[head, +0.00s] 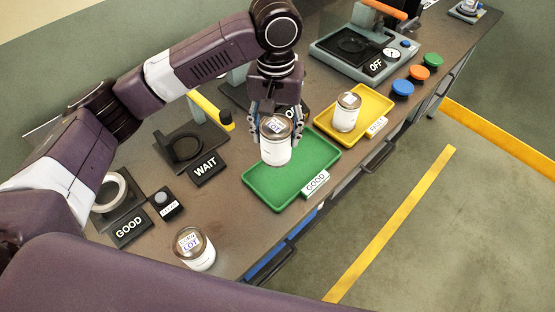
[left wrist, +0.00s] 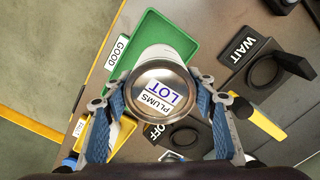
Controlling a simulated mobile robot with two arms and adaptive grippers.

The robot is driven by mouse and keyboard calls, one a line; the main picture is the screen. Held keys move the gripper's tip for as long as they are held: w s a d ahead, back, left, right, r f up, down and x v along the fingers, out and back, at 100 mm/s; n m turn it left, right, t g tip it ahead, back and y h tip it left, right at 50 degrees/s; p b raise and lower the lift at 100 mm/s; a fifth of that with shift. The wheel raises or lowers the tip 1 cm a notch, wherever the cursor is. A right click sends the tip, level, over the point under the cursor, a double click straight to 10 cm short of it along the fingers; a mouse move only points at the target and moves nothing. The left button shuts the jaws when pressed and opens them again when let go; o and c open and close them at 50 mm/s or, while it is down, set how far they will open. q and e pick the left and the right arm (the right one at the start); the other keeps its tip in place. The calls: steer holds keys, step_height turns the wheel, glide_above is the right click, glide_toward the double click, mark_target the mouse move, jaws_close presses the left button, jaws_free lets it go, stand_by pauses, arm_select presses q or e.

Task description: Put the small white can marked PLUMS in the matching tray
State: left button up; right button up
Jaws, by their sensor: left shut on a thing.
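The small white can (head: 275,152) has a metal lid with a label reading PLUMS LOT, legible in the left wrist view (left wrist: 160,92). My left gripper (head: 275,124) is shut on this can, with one finger on each side near its lid. The can is upright over the green tray (head: 310,155), whose front sign reads GOOD (head: 316,183). I cannot tell whether its base touches the tray floor. The green tray also shows behind the can in the left wrist view (left wrist: 196,28). My right gripper is not in view.
A yellow tray (head: 380,101) beside the green one holds another white can (head: 347,112). A third can (head: 195,248) stands near the front edge. A WAIT stand (head: 206,168), a GOOD stand (head: 129,228), an OFF device (head: 375,66) and coloured buttons (head: 418,73) occupy the bench.

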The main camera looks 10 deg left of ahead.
mark_target(276, 151)
arm_select(q)
step_height(276, 151, down, 6)
steer(key=shift+s+f+p, duration=0.1)
steer(key=shift+f+p, duration=0.1)
steer(key=shift+p, duration=0.35)
step_height(276, 151, down, 4)
steer(key=shift+r+p, duration=0.1)
steer(key=shift+p, duration=0.35)
steer(key=shift+f, duration=0.5)
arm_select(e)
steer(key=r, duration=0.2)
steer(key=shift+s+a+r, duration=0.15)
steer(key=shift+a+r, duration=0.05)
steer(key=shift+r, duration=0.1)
arm_select(q)
steer(key=o, duration=1.5)
steer(key=shift+f, duration=0.15)
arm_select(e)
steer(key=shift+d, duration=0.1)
arm_select(q)
step_height(276, 151, up, 11)
steer(key=b, duration=0.3)
steer(key=shift+d, duration=0.1)
steer(key=shift+r, duration=0.65)
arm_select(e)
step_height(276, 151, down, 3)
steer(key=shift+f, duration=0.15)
